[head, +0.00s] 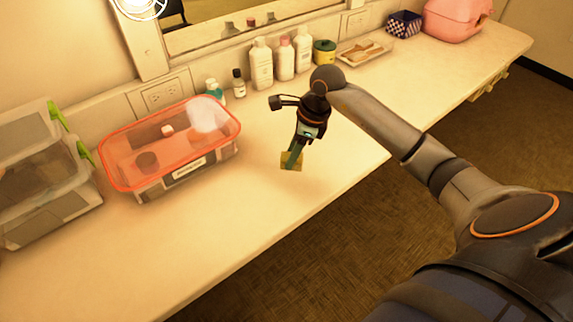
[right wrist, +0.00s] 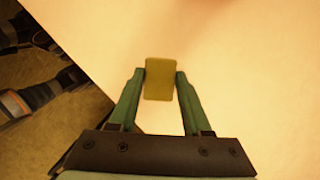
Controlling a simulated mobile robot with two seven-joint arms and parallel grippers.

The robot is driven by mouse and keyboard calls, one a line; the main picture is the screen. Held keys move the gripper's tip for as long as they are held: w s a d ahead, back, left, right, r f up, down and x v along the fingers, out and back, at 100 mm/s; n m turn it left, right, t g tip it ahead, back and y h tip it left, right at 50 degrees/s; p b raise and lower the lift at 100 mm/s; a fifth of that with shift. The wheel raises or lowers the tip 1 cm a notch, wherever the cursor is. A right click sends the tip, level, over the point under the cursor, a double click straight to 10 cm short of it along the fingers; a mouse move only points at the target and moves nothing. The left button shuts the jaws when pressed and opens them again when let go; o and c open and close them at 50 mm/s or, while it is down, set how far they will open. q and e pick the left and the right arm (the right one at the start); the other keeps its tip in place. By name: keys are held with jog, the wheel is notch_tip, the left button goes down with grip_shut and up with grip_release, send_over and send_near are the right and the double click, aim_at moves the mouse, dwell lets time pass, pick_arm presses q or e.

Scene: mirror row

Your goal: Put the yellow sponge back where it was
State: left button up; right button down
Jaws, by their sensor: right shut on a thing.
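The yellow sponge (head: 291,163) is at the fingertips of my right gripper (head: 296,155), over the counter near its front edge. The right wrist view shows the sponge (right wrist: 160,78) between the two green fingers of the gripper (right wrist: 160,88), which are shut on it. I cannot tell from these views whether the sponge touches the counter or is held just above it. My left gripper is not in view.
The counter (head: 240,220) is clear around the sponge. A clear bin with an orange rim (head: 120,190) stands to the left, with stacked clear boxes (head: 45,215) beyond it. Several bottles (head: 262,65), a tray (head: 364,52) and a pink case (head: 452,20) line the back.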

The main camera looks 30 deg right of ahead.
aim_at(301, 160)
jog(key=shift+w+a+f, duration=0.15)
jog(key=shift+a+f, duration=0.3)
jog(key=shift+f, duration=0.1)
jog(key=x, duration=0.3)
jog(key=shift+f, duration=0.2)
jog(key=shift+d+f, duration=0.1)
jog(key=shift+f, duration=0.1)
jog(key=shift+f, duration=0.2)
jog(key=shift+c, duration=1.8)
grip_release()
jog(key=shift+r, duration=0.1)
jog(key=v, duration=1.2)
jog(key=shift+s+r+p, duration=0.15)
jog(key=shift+s+p, duration=0.1)
jog(key=shift+p, duration=0.05)
